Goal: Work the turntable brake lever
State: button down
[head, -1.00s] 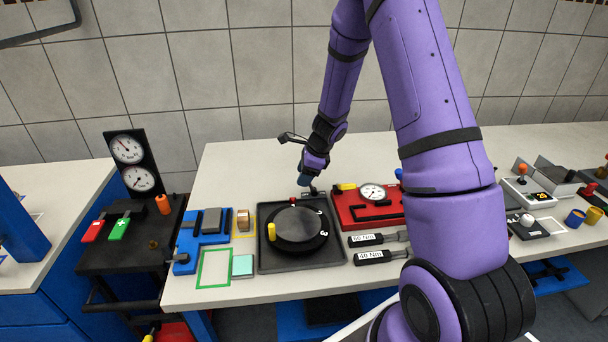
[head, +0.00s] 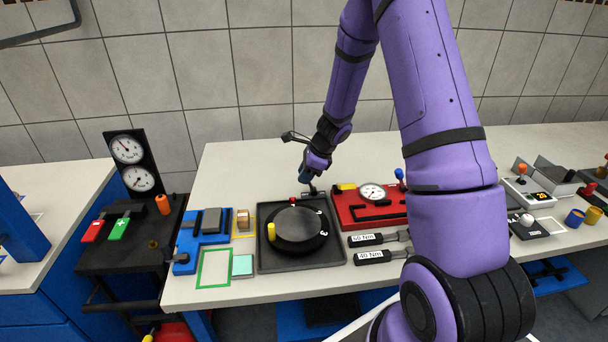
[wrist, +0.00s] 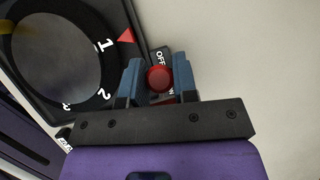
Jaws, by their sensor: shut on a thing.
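The turntable (head: 297,229) is a dark round disc in a square black tray, with a yellow knob near its left edge. In the wrist view the turntable (wrist: 55,60) shows white numbers 1 and 2 and a red triangle pointer on the tray. The brake lever has a round red knob (wrist: 158,78). An OFF label (wrist: 160,57) lies just beyond it. My gripper (wrist: 160,82) is shut on the red knob, with a blue finger on each side. In the head view my gripper (head: 309,187) is at the tray's back right corner and mostly hides the lever.
A red case (head: 345,218) with a gauge stands right of the turntable. Two torque wrenches (head: 368,239) lie in front of it. A blue block rack (head: 190,246) and a green-framed mat (head: 214,267) are to the left. The bench behind is clear.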

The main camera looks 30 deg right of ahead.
jog(key=d+y, duration=0.1)
jog(key=t+y, duration=0.1)
jog(key=s+d+y, duration=0.1)
jog(key=shift+d+r+t, duration=0.25)
jog(key=shift+d+t, duration=0.05)
jog(key=shift+s+d+f+m+t+y, duration=0.15)
jog(key=shift+d+t+y, duration=0.2)
jog(key=shift+y, duration=0.35)
jog(key=shift+s+d+m+t+y, duration=0.1)
jog(key=shift+s+d+t+y, duration=0.1)
jog(key=shift+d+y, duration=0.4)
jog(key=shift+s+d+f+m+t+y, duration=0.15)
jog(key=shift+d+t+y, duration=0.15)
jog(key=shift+y, duration=0.5)
jog(key=shift+r, duration=0.1)
jog(key=c, duration=0.9)
grip_release()
jog(key=v, duration=1)
jog(key=shift+s+d, duration=0.2)
jog(key=shift+d, duration=0.15)
jog(key=shift+r, duration=0.1)
